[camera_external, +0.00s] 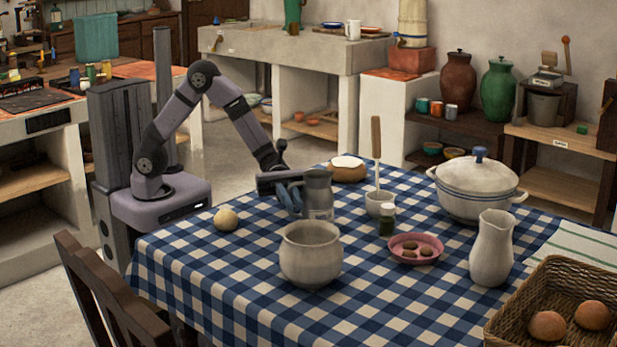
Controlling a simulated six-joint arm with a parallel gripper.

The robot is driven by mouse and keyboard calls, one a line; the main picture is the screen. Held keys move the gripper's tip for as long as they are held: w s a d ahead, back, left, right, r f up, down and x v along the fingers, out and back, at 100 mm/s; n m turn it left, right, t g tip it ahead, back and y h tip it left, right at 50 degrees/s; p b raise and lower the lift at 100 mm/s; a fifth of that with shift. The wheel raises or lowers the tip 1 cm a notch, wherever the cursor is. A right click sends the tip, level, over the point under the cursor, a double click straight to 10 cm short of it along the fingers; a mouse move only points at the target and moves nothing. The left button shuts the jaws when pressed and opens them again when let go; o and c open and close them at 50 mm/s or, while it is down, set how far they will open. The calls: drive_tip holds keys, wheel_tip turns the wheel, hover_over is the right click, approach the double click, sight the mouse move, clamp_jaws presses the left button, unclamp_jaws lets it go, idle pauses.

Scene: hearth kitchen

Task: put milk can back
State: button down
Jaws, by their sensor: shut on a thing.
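The milk can (318,198) is a grey metal can, upright at the left-middle of the checked table. My gripper (297,196) is at the can's left side, shut on it. The fingers partly overlap the can's left edge, so the exact contact is hard to see. The can's bottom is close to the cloth behind the pale pot; I cannot tell whether it touches.
A pale round pot (310,255) stands just in front of the can. A mortar with pestle (379,203), a small jar (387,219) and a pink dish (416,250) are to the right. A round pale item (226,219) lies left.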

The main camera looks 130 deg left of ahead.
drive_tip(key=c, duration=1.9)
unclamp_jaws()
drive_tip(key=shift+o, duration=0.2)
drive_tip(key=v, duration=1.2)
drive_tip(key=shift+r, duration=0.15)
